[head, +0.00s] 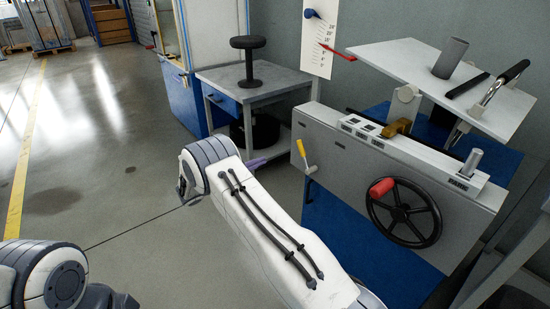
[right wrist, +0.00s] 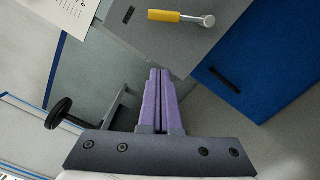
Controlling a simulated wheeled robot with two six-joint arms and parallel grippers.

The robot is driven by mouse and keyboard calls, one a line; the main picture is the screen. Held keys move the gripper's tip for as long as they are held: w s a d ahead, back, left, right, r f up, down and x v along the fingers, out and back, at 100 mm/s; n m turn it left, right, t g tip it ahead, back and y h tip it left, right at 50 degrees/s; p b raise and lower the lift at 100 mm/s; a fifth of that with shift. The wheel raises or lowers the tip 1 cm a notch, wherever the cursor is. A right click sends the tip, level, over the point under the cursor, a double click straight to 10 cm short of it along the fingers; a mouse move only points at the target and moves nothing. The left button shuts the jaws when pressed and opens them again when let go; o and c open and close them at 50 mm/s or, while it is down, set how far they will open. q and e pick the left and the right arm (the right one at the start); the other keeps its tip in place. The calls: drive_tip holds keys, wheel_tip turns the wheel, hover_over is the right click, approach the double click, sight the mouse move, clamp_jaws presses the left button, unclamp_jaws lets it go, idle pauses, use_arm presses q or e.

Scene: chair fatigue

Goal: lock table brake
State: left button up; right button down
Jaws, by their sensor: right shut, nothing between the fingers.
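The brake lever with a yellow grip (head: 301,148) is on the left end of the grey test bench's front panel (head: 345,165). Its grip points up from a silver pivot. In the right wrist view the lever (right wrist: 178,17) lies sideways near the top edge, with its pivot to the right of the grip. My right gripper (head: 258,163) is left of the lever and apart from it. In the right wrist view its purple fingers (right wrist: 160,74) are together with nothing between them, pointing toward the panel. Of my left arm only links show at lower left.
A handwheel with a red knob (head: 381,187) is on the panel's right. A tilted white plate (head: 405,58) carries a grey cylinder (head: 451,58). A side table (head: 270,80) with a black stool-like object (head: 248,60) stands behind. Open floor (head: 110,140) lies left.

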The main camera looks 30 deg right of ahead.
sight(303, 155)
drive_tip(key=s+d+r+b, duration=0.2)
drive_tip(key=s+d+b, duration=0.1)
drive_tip(key=d, duration=0.7)
drive_tip(key=shift+d, duration=0.15)
drive_tip(key=shift+r, duration=0.1)
drive_tip(key=shift+s, duration=0.15)
drive_tip(key=shift+s+r+m+b, duration=0.1)
drive_tip(key=shift+r+m+b, duration=0.1)
drive_tip(key=shift+m+b, duration=0.25)
